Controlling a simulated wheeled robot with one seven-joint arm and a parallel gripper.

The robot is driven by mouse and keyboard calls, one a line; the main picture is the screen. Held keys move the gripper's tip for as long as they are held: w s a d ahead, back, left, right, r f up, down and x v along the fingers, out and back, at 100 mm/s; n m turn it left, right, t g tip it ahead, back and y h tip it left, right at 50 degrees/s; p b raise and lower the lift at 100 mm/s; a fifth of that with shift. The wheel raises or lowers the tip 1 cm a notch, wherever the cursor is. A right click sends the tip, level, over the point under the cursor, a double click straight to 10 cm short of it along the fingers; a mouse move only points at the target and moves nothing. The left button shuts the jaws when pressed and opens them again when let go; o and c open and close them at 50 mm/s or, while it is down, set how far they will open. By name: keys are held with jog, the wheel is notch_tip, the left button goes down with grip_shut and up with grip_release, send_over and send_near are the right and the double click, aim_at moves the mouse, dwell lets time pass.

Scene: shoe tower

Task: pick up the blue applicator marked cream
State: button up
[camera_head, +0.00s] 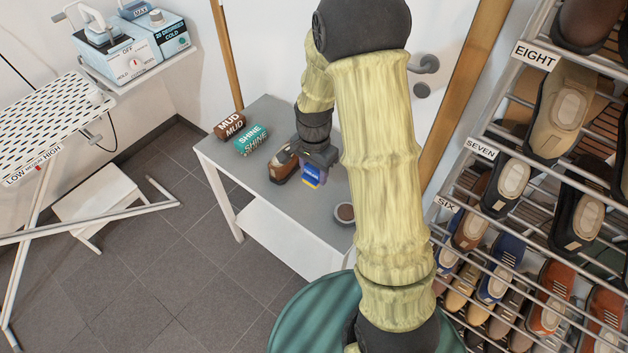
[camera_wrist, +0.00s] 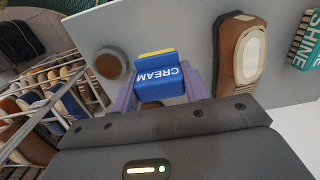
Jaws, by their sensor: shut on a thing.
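The blue applicator (camera_head: 312,171) is held in my gripper (camera_head: 314,163), above the grey table. In the wrist view the blue applicator (camera_wrist: 160,80) shows the white word CREAM and a yellow edge. My gripper (camera_wrist: 161,90) has its purple fingers on either side of it and is shut on it. The applicator appears raised off the table top, though the exact gap is hard to judge.
A brown shoe (camera_wrist: 241,47) lies on the grey table (camera_head: 300,213) beside the gripper. A round tin (camera_head: 344,213), a SHINE brush (camera_head: 252,140) and a MUD brush (camera_head: 229,124) are also there. A shoe rack (camera_head: 480,150) stands at the right.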

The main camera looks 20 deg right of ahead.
jog(key=shift+r, duration=0.45)
jog(key=shift+o, duration=1.1)
jog(key=shift+c, duration=0.6)
